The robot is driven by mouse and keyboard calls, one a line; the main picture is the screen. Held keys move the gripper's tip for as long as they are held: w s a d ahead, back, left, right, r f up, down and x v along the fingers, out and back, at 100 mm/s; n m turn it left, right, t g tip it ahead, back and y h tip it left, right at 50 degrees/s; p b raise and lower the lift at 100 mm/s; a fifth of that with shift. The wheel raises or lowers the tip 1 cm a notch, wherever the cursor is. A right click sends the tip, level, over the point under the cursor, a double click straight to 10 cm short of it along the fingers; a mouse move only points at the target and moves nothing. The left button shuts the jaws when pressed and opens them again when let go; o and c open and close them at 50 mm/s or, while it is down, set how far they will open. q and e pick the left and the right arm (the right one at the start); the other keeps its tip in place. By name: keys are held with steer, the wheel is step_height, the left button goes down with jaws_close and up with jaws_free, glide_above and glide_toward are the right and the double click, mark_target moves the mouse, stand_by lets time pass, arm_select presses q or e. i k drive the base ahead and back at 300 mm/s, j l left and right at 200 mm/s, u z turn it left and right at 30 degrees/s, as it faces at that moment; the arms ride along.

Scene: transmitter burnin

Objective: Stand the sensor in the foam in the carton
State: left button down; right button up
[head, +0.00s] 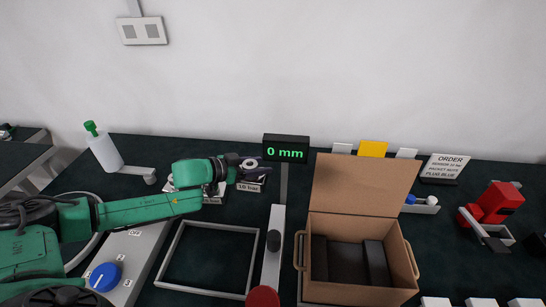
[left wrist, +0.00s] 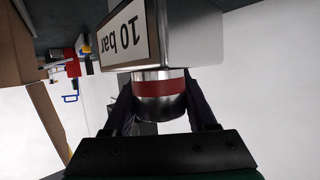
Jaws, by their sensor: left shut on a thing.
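The sensor, a silvery cylinder with a red band, shows in the left wrist view (left wrist: 158,95). It adjoins a metal block labelled "10 bar" (left wrist: 190,35); I cannot tell whether it is still seated in it. My left gripper (left wrist: 160,108) is shut on the sensor, one finger on each side. In the head view my left gripper (head: 252,168) is just above the 10 bar label (head: 249,187), and its dark fingers partly hide the sensor. The open carton (head: 365,228) stands to the right, with dark foam (head: 345,262) inside. My right gripper is not in view.
A blue knob (head: 105,276), white bottle (head: 103,150), order sign (head: 444,167) and red device (head: 493,203) are around.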

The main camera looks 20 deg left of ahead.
mark_target(346, 268)
steer(key=k, duration=1)
